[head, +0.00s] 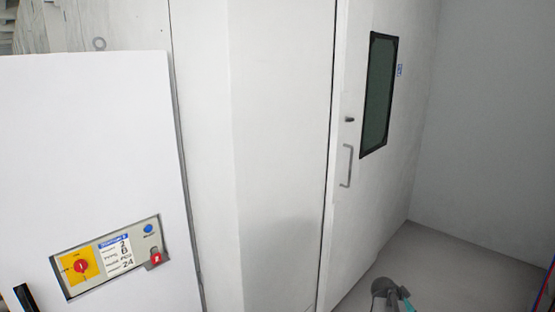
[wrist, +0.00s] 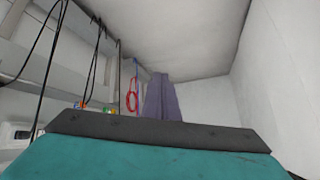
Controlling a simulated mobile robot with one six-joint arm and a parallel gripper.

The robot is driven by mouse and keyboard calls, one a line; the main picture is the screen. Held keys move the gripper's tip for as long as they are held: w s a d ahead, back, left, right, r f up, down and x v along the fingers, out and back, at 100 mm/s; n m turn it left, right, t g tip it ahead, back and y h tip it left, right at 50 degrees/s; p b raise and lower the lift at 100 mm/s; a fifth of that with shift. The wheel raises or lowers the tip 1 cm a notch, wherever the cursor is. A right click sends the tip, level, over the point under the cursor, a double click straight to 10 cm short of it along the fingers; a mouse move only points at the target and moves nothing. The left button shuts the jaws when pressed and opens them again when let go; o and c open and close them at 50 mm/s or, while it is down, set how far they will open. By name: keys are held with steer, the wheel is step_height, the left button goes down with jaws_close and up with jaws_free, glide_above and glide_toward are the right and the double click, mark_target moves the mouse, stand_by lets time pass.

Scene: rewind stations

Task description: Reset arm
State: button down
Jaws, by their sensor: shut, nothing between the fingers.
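My gripper (wrist: 160,128) fills the bottom of the wrist view as a broad teal body with a dark grey front edge. It is shut and holds nothing. It points into open space towards a pale wall and ceiling. In the head view a grey and teal piece of my own arm (head: 390,294) shows at the bottom right, above the floor; the rest of the arm is out of that view.
A white cabinet has a control panel (head: 108,257) with a red-and-yellow rotary switch (head: 80,266). A white door (head: 340,225) with a dark window (head: 378,95) and handle stands right. Grey floor (head: 440,262) there is clear. Black cables (wrist: 50,65) and a red coil (wrist: 132,97) hang left in the wrist view.

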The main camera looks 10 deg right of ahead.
steer(key=s+a+f+n+g+y, duration=0.25)
steer(key=s+a+f, duration=0.45)
steer(key=a+f, duration=0.45)
steer(key=s+a+f+n+g+y, duration=0.1)
steer(key=s+a+f+n, duration=0.4)
steer(key=a+f, duration=0.6)
steer(key=s+a+f+n+g+y, duration=0.2)
steer(key=s+a+n, duration=0.2)
steer(key=s+a, duration=0.4)
steer(key=s+a+f+n+g+y, duration=0.2)
steer(key=s+a, duration=0.6)
steer(key=s, duration=0.7)
steer(key=n+g, duration=0.1)
steer(key=n, duration=0.1)
steer(key=shift+s+f+n, duration=0.35)
steer(key=shift+s, duration=0.05)
steer(key=shift+g+y, duration=0.25)
steer(key=shift+d, duration=0.15)
